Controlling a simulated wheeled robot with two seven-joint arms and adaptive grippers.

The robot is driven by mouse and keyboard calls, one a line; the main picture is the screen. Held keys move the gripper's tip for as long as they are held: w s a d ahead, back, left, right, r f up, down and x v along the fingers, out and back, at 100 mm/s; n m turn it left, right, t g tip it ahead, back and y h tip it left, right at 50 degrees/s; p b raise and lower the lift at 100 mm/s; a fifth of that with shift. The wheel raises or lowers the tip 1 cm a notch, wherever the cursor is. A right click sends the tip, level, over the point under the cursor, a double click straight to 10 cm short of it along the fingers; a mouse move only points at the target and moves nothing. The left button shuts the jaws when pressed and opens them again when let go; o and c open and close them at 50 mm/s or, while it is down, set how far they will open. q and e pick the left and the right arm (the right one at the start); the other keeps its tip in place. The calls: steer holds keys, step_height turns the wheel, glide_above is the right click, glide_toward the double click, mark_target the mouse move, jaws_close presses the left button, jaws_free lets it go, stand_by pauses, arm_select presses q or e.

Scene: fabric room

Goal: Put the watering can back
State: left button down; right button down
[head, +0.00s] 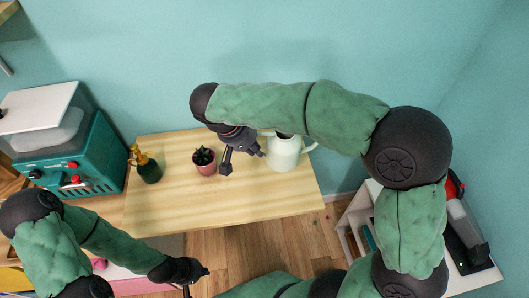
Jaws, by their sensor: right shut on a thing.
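The pale mint watering can (284,156) stands upright at the right part of the wooden table, partly covered from above by my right arm. A loop shows on its right side. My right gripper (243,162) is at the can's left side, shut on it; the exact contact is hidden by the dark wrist. My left gripper (197,280) is low in the view, in front of the table and away from the can, with its fingers apart and nothing seen between them.
A teal machine (65,150) stands at left. A white shelf (352,222) is at right. The table's front is clear.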

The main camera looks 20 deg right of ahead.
steer(key=shift+w+d+f+b, duration=0.75)
steer(key=shift+w+f, duration=0.2)
steer(key=shift+f, duration=0.7)
steer(key=shift+w+d+f+b, duration=0.7)
steer(key=shift+w+f, duration=0.2)
steer(key=shift+f, duration=0.7)
steer(key=shift+w+d+f+b, duration=0.7)
steer(key=shift+w+f, duration=0.25)
steer(key=shift+f, duration=0.7)
steer(key=shift+f, duration=0.1)
steer(key=c, duration=1.2)
jaws_free()
steer(key=shift+a+r, duration=0.1)
steer(key=shift+r, duration=0.35)
steer(key=p+v, duration=0.4)
steer(key=v, duration=0.7)
steer(key=shift+s+r, duration=0.1)
steer(key=shift+r, duration=0.05)
